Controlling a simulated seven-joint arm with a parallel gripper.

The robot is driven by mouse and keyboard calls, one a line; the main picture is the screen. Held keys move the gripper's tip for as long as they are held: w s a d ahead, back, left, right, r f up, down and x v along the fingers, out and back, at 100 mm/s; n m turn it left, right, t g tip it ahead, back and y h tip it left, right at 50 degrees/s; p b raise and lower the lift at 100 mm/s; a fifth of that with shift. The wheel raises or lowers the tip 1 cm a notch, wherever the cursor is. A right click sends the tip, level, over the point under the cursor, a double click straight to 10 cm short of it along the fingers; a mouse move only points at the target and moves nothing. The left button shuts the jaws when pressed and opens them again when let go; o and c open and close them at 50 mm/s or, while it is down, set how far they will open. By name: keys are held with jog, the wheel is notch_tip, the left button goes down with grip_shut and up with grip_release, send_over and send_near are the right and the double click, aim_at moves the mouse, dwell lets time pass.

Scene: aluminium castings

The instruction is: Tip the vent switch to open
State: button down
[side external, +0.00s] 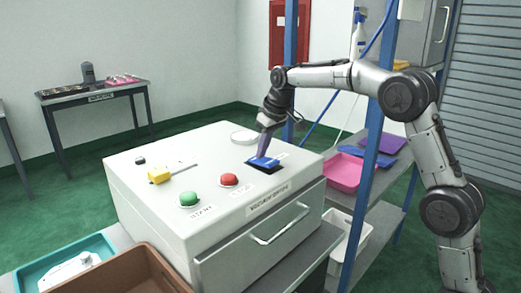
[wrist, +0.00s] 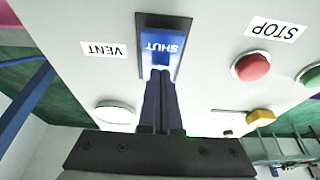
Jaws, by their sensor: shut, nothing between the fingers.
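The vent switch (side external: 267,163) is a blue rocker in a dark frame on top of the white control box (side external: 140,165). In the wrist view the switch (wrist: 162,42) shows the word SHUT, upside down, with a VENT label (wrist: 104,50) beside it. My gripper (side external: 263,154) points down at the switch. In the wrist view my gripper (wrist: 159,73) has its two fingers together, with nothing between them. The fingertips are over the end of the rocker away from the SHUT word and hide that end. I cannot tell whether they touch it.
A red STOP button (side external: 229,180), a green button (side external: 189,199) and a yellow-handled lever (side external: 159,176) are on the same top. A round white disc (side external: 243,136) lies behind the switch. A blue shelf post (side external: 367,150) stands close to the right.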

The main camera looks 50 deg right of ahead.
aim_at(262, 160)
jog(key=shift+r, duration=0.1)
notch_tip(262, 160, up, 14)
dwell(0.7)
jog(key=shift+s, duration=0.1)
dwell(0.3)
